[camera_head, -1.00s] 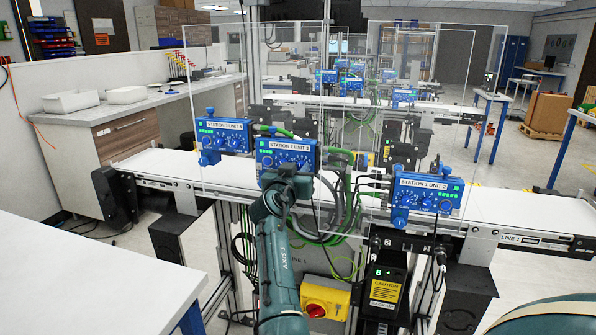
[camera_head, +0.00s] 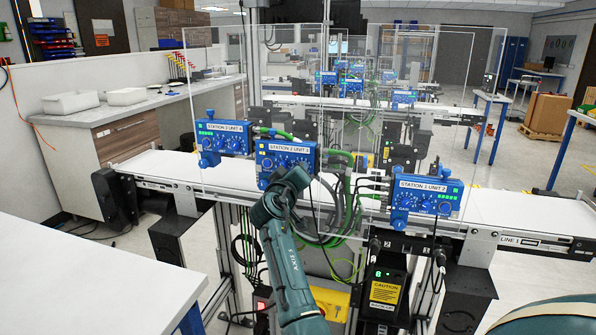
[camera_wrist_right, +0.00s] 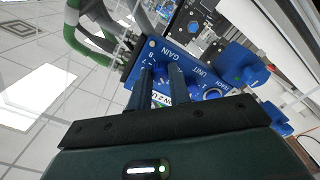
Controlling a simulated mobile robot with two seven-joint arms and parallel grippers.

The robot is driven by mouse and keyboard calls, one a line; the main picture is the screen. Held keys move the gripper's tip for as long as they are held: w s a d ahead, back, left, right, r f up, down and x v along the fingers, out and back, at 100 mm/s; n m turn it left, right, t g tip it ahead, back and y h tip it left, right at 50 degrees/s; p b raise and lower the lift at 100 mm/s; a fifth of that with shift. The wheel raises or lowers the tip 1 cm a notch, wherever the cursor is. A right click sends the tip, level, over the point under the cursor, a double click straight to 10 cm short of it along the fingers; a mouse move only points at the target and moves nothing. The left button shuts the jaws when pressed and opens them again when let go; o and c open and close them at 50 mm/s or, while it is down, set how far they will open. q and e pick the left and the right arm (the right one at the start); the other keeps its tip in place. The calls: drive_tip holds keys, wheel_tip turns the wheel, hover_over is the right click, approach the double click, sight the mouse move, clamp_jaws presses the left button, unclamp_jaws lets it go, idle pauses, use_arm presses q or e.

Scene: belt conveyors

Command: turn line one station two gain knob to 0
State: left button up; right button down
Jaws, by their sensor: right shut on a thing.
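The middle blue control box (camera_head: 287,158), whose label seems to read station 2, is mounted at the front of the near conveyor. My right arm (camera_head: 285,230) reaches up to it, with its wrist covering the lower part of the box. My left gripper is not in view.
Similar boxes stand left (camera_head: 224,137) and right (camera_head: 426,195) of this one. Clear panels (camera_head: 240,80) rise behind them. Green and black cables (camera_head: 345,195) hang close on the right. A white table (camera_head: 90,270) fills the lower left.

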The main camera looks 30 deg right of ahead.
drive_tip(key=shift+r+n, duration=0.1)
drive_tip(key=shift+n, duration=0.6)
drive_tip(key=c, duration=1.3)
unclamp_jaws()
drive_tip(key=b+v, duration=0.2)
drive_tip(key=v, duration=1.1)
drive_tip(key=shift+b, duration=0.35)
drive_tip(key=shift+a, duration=0.1)
